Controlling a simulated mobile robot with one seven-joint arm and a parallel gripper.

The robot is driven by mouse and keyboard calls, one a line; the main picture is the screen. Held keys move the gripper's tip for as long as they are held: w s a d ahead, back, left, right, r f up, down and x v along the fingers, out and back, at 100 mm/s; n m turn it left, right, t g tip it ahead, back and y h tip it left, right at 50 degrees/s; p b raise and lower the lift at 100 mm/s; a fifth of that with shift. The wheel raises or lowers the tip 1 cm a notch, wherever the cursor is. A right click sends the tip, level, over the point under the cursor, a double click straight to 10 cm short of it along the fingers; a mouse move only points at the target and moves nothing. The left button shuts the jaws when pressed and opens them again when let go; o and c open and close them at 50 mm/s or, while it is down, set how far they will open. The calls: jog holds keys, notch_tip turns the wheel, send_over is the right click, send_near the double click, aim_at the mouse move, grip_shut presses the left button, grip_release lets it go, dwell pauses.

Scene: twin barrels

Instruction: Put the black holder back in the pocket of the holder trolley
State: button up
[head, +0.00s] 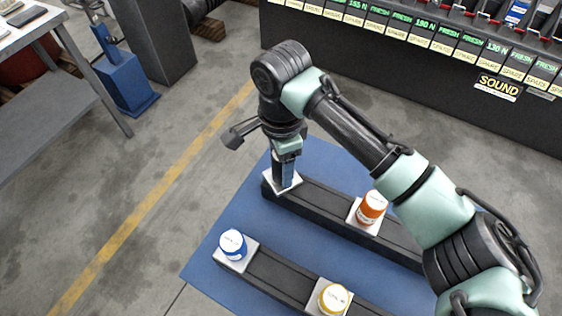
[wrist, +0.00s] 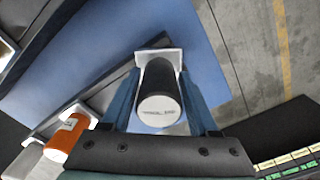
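The black holder (wrist: 158,78), a dark cylinder with a white printed top, stands between the two blue fingers of my gripper (wrist: 160,92) in the wrist view. It is at a white square plate (wrist: 172,53) at the end of a dark rail. In the head view my gripper (head: 285,172) points down at that plate (head: 270,183) and hides the holder. The fingers flank the holder closely; whether they touch it is unclear. Whether the holder sits fully in the plate's pocket is also unclear. The rails lie on a blue platform (head: 235,215), seemingly the trolley.
An orange holder (head: 372,206) stands on the same rail, to the right. Blue (head: 232,243) and yellow (head: 333,298) holders stand on the nearer rail. A dark labelled rack (head: 430,60) is behind. A table (head: 55,105) stands at left, with clear floor between.

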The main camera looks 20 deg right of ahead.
jog(key=o, duration=0.3)
jog(key=shift+o, duration=0.2)
notch_tip(320, 180, up, 13)
jog(key=shift+p, duration=0.85)
